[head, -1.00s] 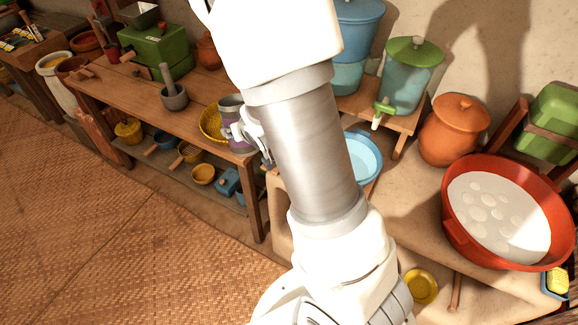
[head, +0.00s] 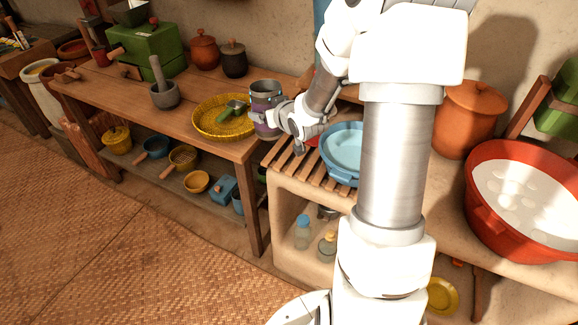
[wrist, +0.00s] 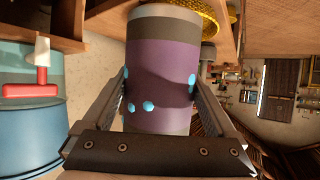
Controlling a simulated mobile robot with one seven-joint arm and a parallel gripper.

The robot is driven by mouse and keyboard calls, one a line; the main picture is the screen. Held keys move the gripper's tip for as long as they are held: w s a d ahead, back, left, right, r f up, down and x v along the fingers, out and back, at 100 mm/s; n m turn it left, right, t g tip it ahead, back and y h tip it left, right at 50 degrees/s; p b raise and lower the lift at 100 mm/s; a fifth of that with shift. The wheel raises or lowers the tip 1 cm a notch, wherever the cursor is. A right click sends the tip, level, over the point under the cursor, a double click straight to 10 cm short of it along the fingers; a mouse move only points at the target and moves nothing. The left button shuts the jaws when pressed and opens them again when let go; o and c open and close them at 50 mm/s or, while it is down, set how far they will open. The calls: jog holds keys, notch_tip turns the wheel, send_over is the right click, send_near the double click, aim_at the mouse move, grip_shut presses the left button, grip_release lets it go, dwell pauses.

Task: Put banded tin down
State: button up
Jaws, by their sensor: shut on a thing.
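The banded tin (head: 266,106) is a grey cylinder with a wide purple band and light-blue dots. My gripper (head: 268,121) is shut on it at the right end of the wooden table (head: 212,143). In the wrist view the tin (wrist: 160,75) stands between the two fingers of my gripper (wrist: 158,100). The tin looks upright in the head view. I cannot tell whether its base touches the tabletop or is held just above it.
A yellow woven tray (head: 208,128) with a green-handled scoop (head: 232,111) lies just left of the tin. A grey mortar (head: 165,96) stands farther left. A slatted rack (head: 300,168) and a blue basin (head: 343,150) are to the right. Dark and orange lidded pots stand behind.

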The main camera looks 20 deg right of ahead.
jog(key=w+d+f+t+b, duration=0.1)
jog(key=w+d+f+b, duration=0.1)
jog(key=d+f+b, duration=0.35)
jog(key=f+b, duration=0.4)
jog(key=f, duration=0.1)
jog(key=d+f+b, duration=0.1)
jog(key=f+b, duration=0.1)
jog(key=f, duration=0.1)
jog(key=shift+s+d+f, duration=0.1)
jog(key=shift+s+f, duration=0.1)
jog(key=shift+s, duration=0.05)
jog(key=shift+f, duration=0.1)
jog(key=o, duration=1)
jog(key=shift+c, duration=0.2)
jog(key=shift+o, duration=0.2)
